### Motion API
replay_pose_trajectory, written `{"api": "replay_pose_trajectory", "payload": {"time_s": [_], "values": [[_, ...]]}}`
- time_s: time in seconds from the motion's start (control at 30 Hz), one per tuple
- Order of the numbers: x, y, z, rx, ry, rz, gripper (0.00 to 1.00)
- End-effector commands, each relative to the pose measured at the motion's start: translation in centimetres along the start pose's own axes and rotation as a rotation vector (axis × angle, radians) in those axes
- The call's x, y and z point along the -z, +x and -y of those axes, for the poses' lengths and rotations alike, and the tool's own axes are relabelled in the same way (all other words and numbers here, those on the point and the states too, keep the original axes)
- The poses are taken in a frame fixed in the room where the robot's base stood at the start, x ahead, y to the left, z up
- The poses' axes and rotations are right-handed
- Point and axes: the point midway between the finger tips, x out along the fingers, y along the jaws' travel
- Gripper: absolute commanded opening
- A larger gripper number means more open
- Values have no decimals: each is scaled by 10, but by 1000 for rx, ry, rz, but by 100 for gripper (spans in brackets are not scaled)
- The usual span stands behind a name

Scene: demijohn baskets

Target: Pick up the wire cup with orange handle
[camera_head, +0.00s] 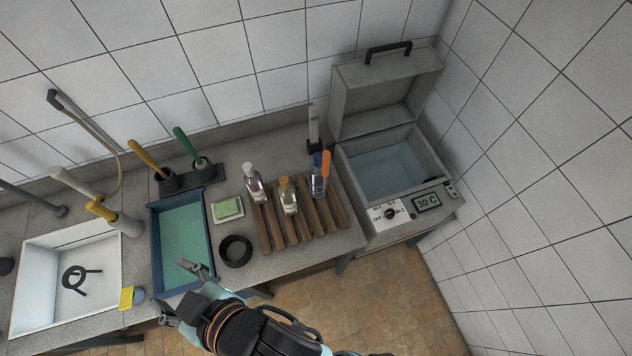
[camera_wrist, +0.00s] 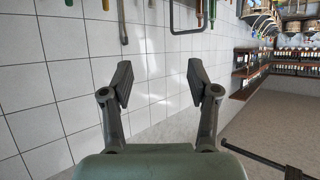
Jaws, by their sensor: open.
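An upright orange handle (camera_head: 326,163) shows at the right end of the wooden slatted rack in the head view. It stands at a clear container with a blue part (camera_head: 318,184); I cannot make out wire mesh there. My gripper (camera_head: 178,290) is open and empty, near the front edge of the counter by the blue-rimmed tray, well to the left of and in front of the orange handle. In the wrist view my gripper (camera_wrist: 160,82) has its fingers spread with only wall between them. The orange handle is not recognisable in that view.
Two bottles (camera_head: 254,184) (camera_head: 289,196) stand on the slatted rack (camera_head: 333,213). Floor is free in front.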

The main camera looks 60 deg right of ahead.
Motion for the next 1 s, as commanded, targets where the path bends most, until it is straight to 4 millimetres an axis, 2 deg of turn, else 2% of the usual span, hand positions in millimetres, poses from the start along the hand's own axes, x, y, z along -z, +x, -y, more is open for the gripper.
{"api": "replay_pose_trajectory", "payload": {"time_s": [0.43,0.47,0.7,1.0], "values": [[0,0,0,0,0,0,60],[0,0,0,0,0,0,62],[0,0,0,0,0,0,100],[0,0,0,0,0,0,100]]}}
